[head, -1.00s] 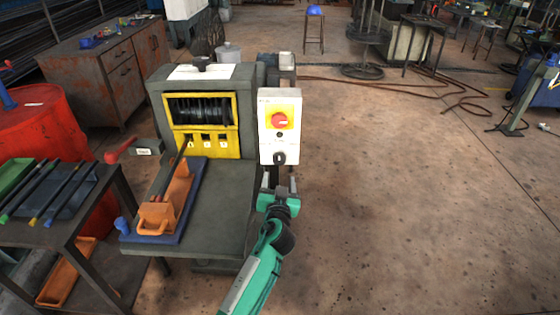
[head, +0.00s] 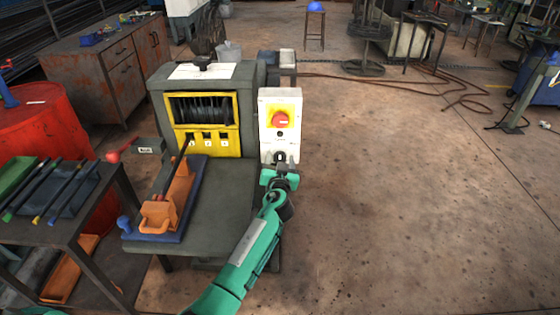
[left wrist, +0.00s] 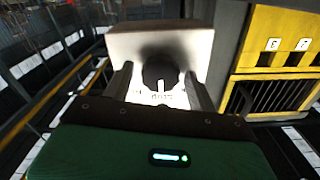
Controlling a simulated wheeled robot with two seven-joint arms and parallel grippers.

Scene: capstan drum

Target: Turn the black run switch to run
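The black run switch (head: 280,157) is a round knob low on the white control box (head: 267,130), partly covered by my gripper in the head view. In the left wrist view the knob (left wrist: 160,68) shows dark, with a pale mark by its lower edge. My left gripper (head: 280,165) is right at the box front. Its two fingers (left wrist: 160,80) are apart, one on each side of the knob, with visible gaps. I cannot tell whether the fingertips reach past its face. The switch's setting is too small to read.
A red button (head: 281,119) on a yellow plate sits above the switch. The yellow-framed drum machine (head: 204,142) stands left of the box. A red-handled lever (head: 115,156) and an orange-handled piece (head: 160,215) are farther left. The floor to the right is free.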

